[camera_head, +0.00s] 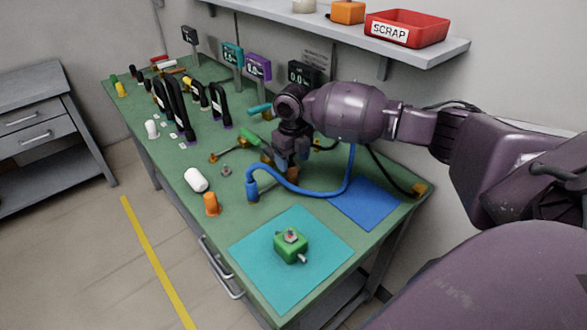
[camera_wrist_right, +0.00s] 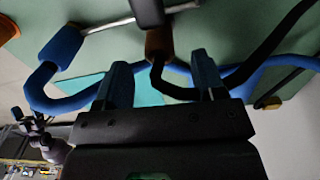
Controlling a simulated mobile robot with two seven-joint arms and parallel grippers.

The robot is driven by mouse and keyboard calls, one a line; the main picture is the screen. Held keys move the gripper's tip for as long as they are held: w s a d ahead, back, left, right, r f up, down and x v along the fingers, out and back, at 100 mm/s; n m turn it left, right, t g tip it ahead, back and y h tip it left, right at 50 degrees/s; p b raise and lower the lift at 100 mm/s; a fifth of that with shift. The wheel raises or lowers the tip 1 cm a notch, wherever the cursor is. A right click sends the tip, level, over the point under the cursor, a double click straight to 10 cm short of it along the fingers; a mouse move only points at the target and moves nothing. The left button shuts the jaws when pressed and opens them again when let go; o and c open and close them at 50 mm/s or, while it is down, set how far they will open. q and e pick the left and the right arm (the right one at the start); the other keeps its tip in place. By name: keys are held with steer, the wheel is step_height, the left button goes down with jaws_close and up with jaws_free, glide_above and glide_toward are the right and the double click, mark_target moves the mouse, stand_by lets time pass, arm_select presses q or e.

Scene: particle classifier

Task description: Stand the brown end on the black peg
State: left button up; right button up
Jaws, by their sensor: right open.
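The brown end (camera_wrist_right: 158,44) of a black hose shows in the right wrist view, between and just beyond the fingertips of my right gripper (camera_wrist_right: 159,62). The right gripper is open, with a finger on either side of the brown end. A dark block (camera_wrist_right: 148,12) lies right beside the brown end; it may be the black peg, but I cannot tell for sure. In the head view my right gripper (camera_head: 290,162) is low over the green bench, and its arm hides much there. My left gripper is not in view.
A blue hose (camera_head: 300,190) with a blue end (camera_head: 252,190) loops close to the right gripper. A white cylinder (camera_head: 195,180), an orange cylinder (camera_head: 211,203) and a green box (camera_head: 290,247) on a teal mat (camera_head: 260,275) stand nearby. A shelf (camera_head: 345,40) overhangs the back.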

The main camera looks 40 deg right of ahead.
mark_target(293, 166)
step_height(293, 166, up, 6)
steer(key=shift+f+p, duration=0.1)
steer(key=shift+p, duration=0.2)
stand_by(0.6)
